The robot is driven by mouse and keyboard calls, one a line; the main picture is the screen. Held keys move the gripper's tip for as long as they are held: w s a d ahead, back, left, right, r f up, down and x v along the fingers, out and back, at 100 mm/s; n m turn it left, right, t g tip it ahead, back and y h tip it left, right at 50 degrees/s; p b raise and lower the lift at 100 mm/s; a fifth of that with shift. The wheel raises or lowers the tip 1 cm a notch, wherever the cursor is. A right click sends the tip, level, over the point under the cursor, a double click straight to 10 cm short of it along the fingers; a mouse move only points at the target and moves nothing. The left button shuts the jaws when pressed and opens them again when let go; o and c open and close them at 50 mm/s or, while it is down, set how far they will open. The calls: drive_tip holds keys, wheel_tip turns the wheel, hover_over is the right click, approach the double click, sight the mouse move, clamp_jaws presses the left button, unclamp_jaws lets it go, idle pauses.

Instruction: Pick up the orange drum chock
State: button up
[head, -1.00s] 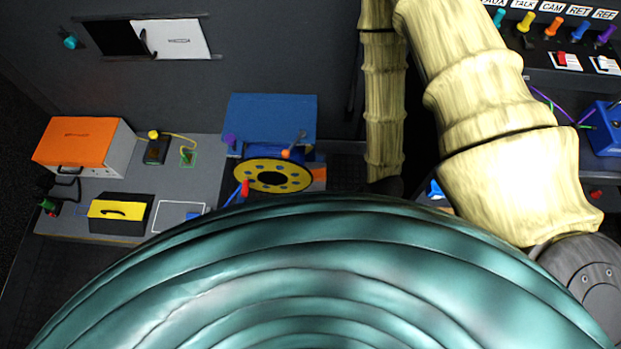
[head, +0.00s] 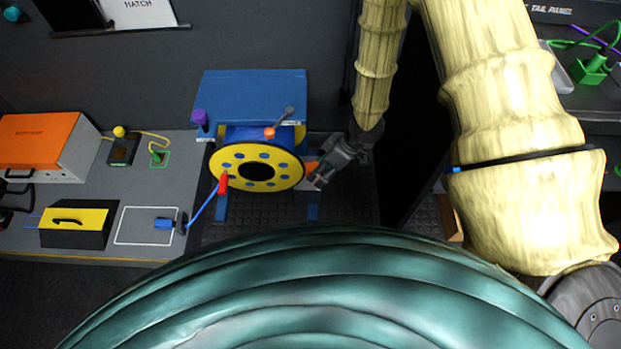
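The orange drum chock (head: 311,167) shows as a small orange piece at the right edge of the yellow drum flange (head: 231,176). Part of it is hidden behind the drum and my gripper. My gripper (head: 318,180) is at the right side of the drum, with its fingers pointing down and left at the chock. The fingers overlap the chock in the picture; I cannot tell whether they touch it. The fingers are too small and dark to tell if they are open or shut.
A grey bench (head: 90,218) lies left, bearing an orange-topped box (head: 38,140) and a yellow-topped box (head: 75,222). A dark panel edge stands right.

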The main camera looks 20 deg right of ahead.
sight(314, 166)
drive_tip(key=w+d+f+n+b, duration=0.1)
drive_tip(key=w+f+n+b, duration=0.1)
drive_tip(key=w+f+b, duration=0.1)
drive_tip(key=w+f+n+b, duration=0.1)
drive_tip(key=w+f+b, duration=0.3)
drive_tip(key=b, duration=0.3)
drive_tip(key=w+d+f+n+b, duration=0.1)
drive_tip(key=w+f+n+b, duration=0.1)
drive_tip(key=w+f+b, duration=0.2)
drive_tip(key=shift+d+f+n+h+b, duration=0.3)
drive_tip(key=shift+d+f+h+b, duration=0.1)
drive_tip(key=shift+f+b, duration=0.25)
drive_tip(key=shift+b+x, duration=2.05)
drive_tip(key=shift+x, duration=0.45)
drive_tip(key=shift+w, duration=0.15)
drive_tip(key=c, duration=1.2)
